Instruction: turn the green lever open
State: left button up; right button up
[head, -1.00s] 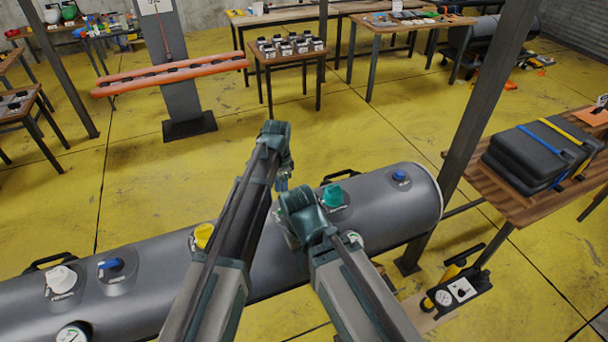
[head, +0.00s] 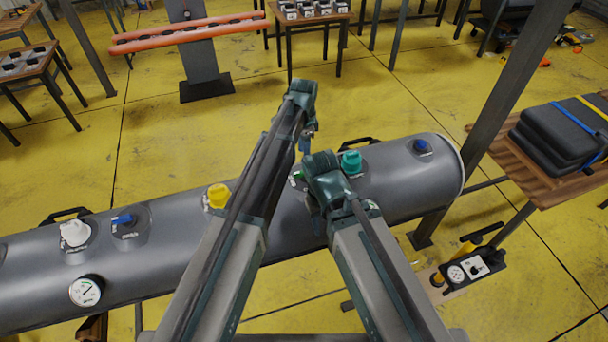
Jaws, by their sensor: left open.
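My right wrist is bent down just right of the green piece. My right gripper (head: 313,212) is largely hidden under that wrist, so its jaws cannot be made out.
On the tube are a teal cap (head: 351,162), a yellow cap (head: 217,196), a white cap (head: 75,233), blue levers (head: 123,219) (head: 421,146) and a gauge (head: 86,291). A post (head: 500,110) and a table with black cases (head: 560,140) stand right.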

aim_at(302, 174)
pick_arm(q)
notch_tip(302, 174, down, 9)
jog(key=b, duration=0.8)
jog(key=shift+f, duration=0.1)
jog(key=shift+c, duration=0.2)
grip_shut()
